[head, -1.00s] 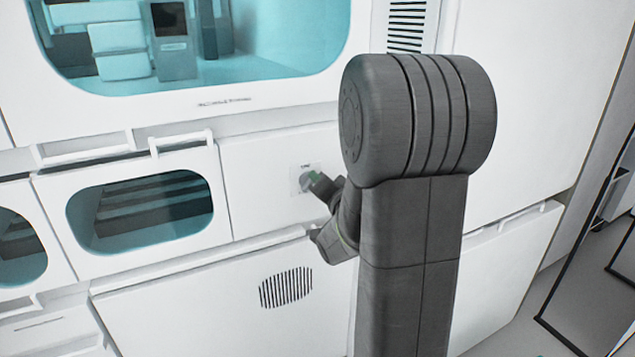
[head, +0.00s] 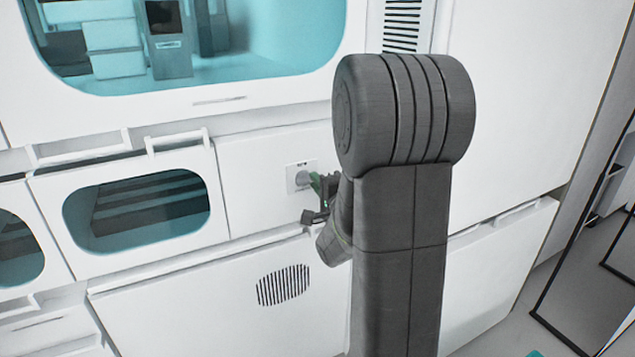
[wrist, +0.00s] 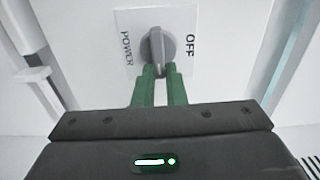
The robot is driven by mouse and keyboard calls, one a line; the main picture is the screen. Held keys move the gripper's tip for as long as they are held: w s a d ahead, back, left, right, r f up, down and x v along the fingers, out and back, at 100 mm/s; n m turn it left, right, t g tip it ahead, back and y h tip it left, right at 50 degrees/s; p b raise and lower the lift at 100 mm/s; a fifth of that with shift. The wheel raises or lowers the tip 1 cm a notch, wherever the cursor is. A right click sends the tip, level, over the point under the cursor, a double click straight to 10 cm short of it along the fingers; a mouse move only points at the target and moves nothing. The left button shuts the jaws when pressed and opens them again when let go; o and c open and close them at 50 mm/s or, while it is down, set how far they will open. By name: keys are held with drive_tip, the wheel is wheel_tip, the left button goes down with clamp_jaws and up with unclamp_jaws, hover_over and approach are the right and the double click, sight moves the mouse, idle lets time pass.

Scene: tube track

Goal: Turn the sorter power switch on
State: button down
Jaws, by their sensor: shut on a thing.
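The power switch is a grey rotary knob (wrist: 158,45) on a small white plate (wrist: 125,20). In the wrist view the plate reads POWER on the left and OFF on the right, both printed sideways. The knob's raised grip runs up and down in that picture. My gripper (wrist: 160,76) has its green fingers closed on the lower end of this grip. In the head view the knob (head: 303,178) shows on the white panel, with my gripper (head: 316,183) at its right side. My arm hides part of the fingers there.
A windowed drawer (head: 140,212) with a handle is left of the switch. A vented white panel (head: 284,286) lies below, and a large blue-tinted window (head: 215,60) above. The floor at the right is clear near a dark frame (head: 570,300).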

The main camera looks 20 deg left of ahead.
drive_tip(key=shift+m, duration=0.3)
drive_tip(key=c, duration=1.5)
unclamp_jaws()
drive_tip(key=v, duration=1.3)
drive_tip(key=shift+s+d, duration=0.25)
drive_tip(key=shift+s, duration=0.05)
drive_tip(key=x, duration=1.3)
drive_tip(key=shift+w+a, duration=0.3)
